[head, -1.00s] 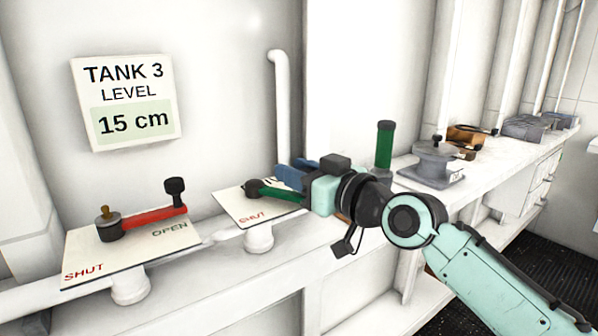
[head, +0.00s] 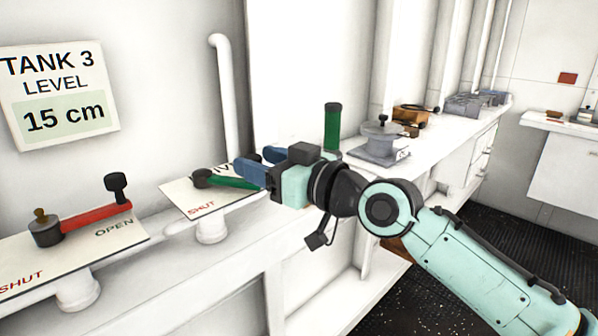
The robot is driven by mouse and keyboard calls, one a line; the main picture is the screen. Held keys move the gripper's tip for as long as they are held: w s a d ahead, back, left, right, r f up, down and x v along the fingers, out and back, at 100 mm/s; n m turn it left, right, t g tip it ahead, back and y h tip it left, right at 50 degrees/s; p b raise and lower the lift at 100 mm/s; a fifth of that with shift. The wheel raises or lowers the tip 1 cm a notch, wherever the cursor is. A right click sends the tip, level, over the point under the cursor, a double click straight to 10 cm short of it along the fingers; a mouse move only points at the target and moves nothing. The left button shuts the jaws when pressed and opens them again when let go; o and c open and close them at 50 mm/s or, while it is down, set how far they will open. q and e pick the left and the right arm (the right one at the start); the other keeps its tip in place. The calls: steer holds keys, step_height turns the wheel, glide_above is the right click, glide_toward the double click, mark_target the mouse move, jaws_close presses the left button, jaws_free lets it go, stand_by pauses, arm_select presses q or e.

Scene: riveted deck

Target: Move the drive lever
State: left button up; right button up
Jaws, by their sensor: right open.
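The green lever (head: 236,183) has a dark round pivot on a white plate (head: 182,206) marked SHUT, with a second word partly hidden. The lever points right and its far end is hidden behind my right gripper (head: 262,162). That gripper has blue fingers, spread apart, at the far part of the lever. I cannot tell whether they touch it. My left gripper is not in view.
A red lever (head: 97,217) with a black knob lies towards OPEN on another plate (head: 118,246) at left. A sign (head: 60,92) reads TANK 3 LEVEL 15 cm. A grey device (head: 380,142) stands on the bench at right. A white pipe (head: 226,95) rises behind.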

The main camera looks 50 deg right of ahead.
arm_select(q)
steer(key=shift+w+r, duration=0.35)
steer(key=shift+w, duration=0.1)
arm_select(e)
steer(key=s+d, duration=0.1)
steer(key=s, duration=0.8)
steer(key=shift+s, duration=0.15)
